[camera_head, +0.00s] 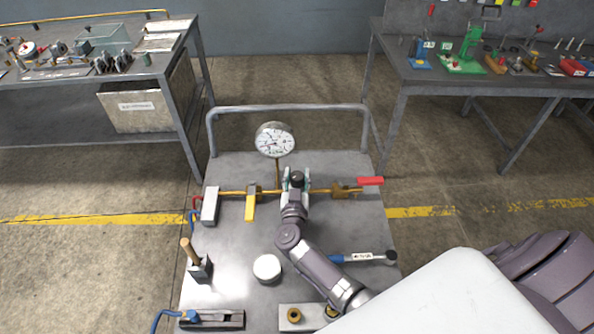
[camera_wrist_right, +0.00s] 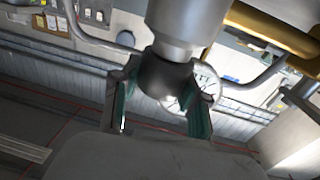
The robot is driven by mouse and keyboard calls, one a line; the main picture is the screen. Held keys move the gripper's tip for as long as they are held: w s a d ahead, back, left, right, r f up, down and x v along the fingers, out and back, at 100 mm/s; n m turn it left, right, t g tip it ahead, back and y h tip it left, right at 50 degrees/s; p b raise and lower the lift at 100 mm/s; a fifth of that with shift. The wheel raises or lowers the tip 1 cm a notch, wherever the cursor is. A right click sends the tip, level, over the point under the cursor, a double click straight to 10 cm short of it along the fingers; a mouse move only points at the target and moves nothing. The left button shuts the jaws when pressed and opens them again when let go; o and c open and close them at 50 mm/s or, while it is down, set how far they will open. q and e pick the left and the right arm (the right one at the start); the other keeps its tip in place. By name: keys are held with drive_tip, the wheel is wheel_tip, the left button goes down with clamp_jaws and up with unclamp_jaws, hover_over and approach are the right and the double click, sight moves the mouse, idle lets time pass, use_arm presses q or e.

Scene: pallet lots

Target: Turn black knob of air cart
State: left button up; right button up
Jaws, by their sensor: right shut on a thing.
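The air cart (camera_head: 230,270) stands in the middle of the head view, with a brass pipe (camera_head: 230,192) running across its top. The black knob (camera_head: 297,179) sits on the pipe right of the gauge, and it also shows in the right wrist view (camera_wrist_right: 165,78). My right gripper (camera_head: 296,182) is shut on the black knob, one green-lined finger on each side. The fingers also show in the wrist view (camera_wrist_right: 160,105). A white dial gauge (camera_head: 275,139) rises just behind the knob. My left gripper is not in view.
A yellow-handled valve (camera_head: 250,206) is left of the gripper and a red-handled valve (camera_head: 370,181) is right. A white round cap (camera_head: 267,267), a torque wrench (camera_head: 365,257) and a hammer in a holder (camera_head: 199,267) are on the cart. Benches stand behind on both sides.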

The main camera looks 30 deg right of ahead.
drive_tip(key=shift+m+g+h, duration=1.2)
drive_tip(key=shift+m+h, duration=0.1)
drive_tip(key=shift+h, duration=0.4)
drive_tip(key=shift+r, duration=0.1)
drive_tip(key=o, duration=1.2)
drive_tip(key=shift+c, duration=0.2)
drive_tip(key=shift+d, duration=0.1)
